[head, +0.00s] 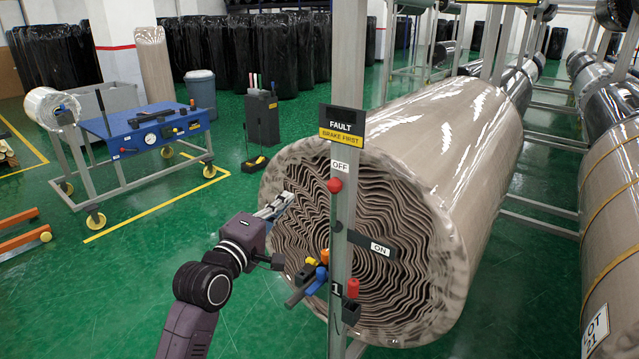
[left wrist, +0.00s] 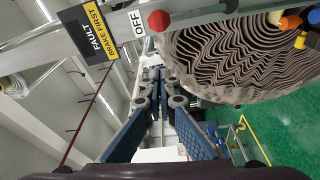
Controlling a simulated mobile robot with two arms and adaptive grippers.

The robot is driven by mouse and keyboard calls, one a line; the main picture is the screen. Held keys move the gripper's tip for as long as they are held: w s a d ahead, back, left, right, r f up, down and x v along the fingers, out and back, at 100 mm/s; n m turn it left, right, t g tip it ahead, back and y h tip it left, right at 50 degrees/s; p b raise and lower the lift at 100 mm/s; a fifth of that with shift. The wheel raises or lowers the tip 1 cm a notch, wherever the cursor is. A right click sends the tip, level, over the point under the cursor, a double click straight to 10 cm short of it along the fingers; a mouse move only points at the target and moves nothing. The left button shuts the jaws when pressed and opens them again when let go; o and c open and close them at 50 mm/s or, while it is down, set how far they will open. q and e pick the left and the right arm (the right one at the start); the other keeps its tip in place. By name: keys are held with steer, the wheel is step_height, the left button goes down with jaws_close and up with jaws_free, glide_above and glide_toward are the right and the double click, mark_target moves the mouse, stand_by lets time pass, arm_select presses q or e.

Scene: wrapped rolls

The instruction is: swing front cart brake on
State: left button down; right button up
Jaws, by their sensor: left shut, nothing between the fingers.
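A grey upright post (head: 342,215) stands in front of a large wrapped roll (head: 440,190) with wavy layers at its end. An OFF label (head: 340,166) is on the post, with a red knob (head: 335,185) just below it. An ON label (head: 381,249) sits lower, on a dark plate to the right. In the left wrist view the red knob (left wrist: 158,20) shows beside the OFF label (left wrist: 137,21). My left gripper (head: 284,201) is shut and empty, left of the post and apart from the knob. Its fingers (left wrist: 160,80) also show in the wrist view. My right gripper is not in view.
A FAULT / BRAKE FIRST sign (head: 341,125) is above the OFF label. A second red knob (head: 352,287) and orange, yellow and blue parts (head: 317,272) are low at the post. A blue-topped cart (head: 145,128) stands left.

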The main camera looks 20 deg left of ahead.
mark_target(334, 204)
arm_select(q)
steer(key=w+d+p, duration=0.3)
steer(key=w+d, duration=0.1)
steer(key=w, duration=0.5)
steer(key=shift+d+f, duration=0.25)
steer(key=shift+d, duration=0.1)
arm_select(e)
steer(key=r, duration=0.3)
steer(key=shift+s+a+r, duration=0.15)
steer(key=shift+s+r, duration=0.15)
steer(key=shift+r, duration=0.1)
arm_select(q)
steer(key=shift+s+d, duration=0.1)
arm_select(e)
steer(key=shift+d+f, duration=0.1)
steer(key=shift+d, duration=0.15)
